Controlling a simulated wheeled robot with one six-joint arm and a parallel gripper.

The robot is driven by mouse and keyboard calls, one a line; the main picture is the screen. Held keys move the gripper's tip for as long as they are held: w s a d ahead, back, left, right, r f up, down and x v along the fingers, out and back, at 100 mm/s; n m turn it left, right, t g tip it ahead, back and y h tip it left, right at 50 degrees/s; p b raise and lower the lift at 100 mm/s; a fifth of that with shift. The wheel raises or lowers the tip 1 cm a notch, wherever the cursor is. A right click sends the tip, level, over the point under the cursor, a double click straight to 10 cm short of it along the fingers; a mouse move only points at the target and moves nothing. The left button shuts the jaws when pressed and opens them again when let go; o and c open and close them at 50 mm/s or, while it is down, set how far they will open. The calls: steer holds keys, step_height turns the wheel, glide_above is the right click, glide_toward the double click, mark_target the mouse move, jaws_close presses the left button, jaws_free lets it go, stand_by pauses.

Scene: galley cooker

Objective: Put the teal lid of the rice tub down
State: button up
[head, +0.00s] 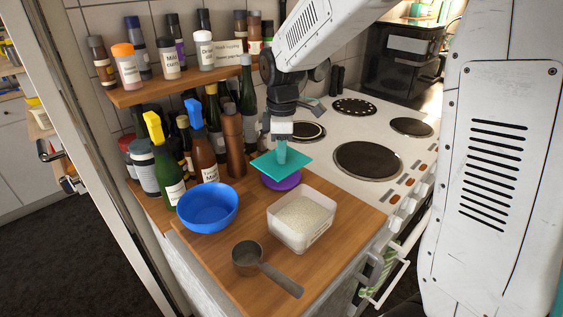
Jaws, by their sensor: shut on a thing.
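The teal lid (291,162) is a flat square with an upright knob (281,150). It hangs roughly level at the back of the wooden worktop, above a purple round thing (285,181) that it partly hides. My gripper (281,142) points down and is shut on the lid's knob. The rice tub (302,238) is a clear square container of white rice, standing open on the worktop in front of the lid. Whether the lid touches the purple thing cannot be told.
A blue bowl (207,207) and a grey scoop (262,266) stand on the worktop (215,255). Several bottles and a brown mill (234,142) crowd the back left under a spice shelf (180,83). The cooker (385,118) is at right. Bare wood shows right of the tub.

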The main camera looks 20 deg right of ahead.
steer(key=shift+s+f, duration=0.1)
steer(key=shift+f, duration=1.75)
steer(key=o, duration=1)
steer(key=shift+f, duration=0.15)
step_height(320, 180, up, 12)
steer(key=shift+r, duration=0.1)
steer(key=shift+s+r, duration=0.2)
steer(key=s+d+m, duration=0.1)
steer(key=s+m, duration=0.3)
steer(key=s, duration=0.5)
steer(key=s+d+m, duration=0.1)
steer(key=s+m, duration=0.4)
steer(key=s, duration=0.5)
steer(key=s+d+f+m+t, duration=0.1)
steer(key=s+m, duration=0.3)
steer(key=s, duration=0.5)
steer(key=shift+s+d+m, duration=0.1)
steer(key=shift+s+m, duration=0.2)
steer(key=shift+s, duration=0.05)
